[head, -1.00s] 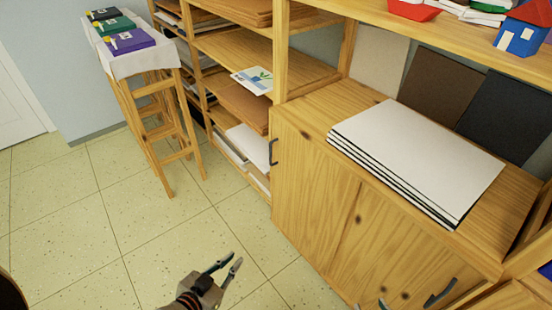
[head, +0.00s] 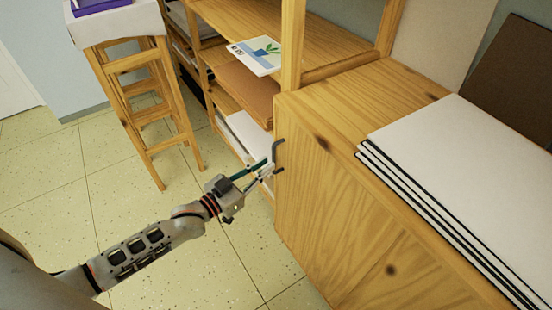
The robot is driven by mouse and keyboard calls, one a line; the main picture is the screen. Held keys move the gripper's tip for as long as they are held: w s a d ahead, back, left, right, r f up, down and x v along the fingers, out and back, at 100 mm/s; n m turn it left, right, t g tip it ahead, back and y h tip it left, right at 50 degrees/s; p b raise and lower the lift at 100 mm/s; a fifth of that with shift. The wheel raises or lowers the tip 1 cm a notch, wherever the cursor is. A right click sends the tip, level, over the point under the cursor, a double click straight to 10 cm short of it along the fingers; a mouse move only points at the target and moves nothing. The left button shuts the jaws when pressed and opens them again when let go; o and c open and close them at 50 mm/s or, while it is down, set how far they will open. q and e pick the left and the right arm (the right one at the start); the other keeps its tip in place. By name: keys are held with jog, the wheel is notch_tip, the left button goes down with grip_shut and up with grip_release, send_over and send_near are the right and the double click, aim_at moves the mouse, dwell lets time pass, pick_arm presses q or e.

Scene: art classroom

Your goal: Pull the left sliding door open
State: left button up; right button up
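The left sliding door (head: 318,215) is the wooden front panel of the low cabinet, at the lower right of the head view. My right gripper is out of view.
A stack of white boards (head: 455,170) lies on the cabinet top. Open wooden shelves (head: 262,28) with papers and a plant picture card (head: 257,56) stand to the left. A tall wooden stool (head: 143,90) stands further left. The tiled floor between is clear.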

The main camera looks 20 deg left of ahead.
aim_at(274, 160)
pick_arm(q)
jog(key=x, duration=0.4)
jog(key=shift+w+d+f+b, duration=0.1)
jog(key=shift+w+f+b, duration=0.05)
jog(key=shift+b, duration=0.15)
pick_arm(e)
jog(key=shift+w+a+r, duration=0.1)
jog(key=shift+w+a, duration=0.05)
pick_arm(q)
grip_shut()
jog(key=shift+d, duration=0.1)
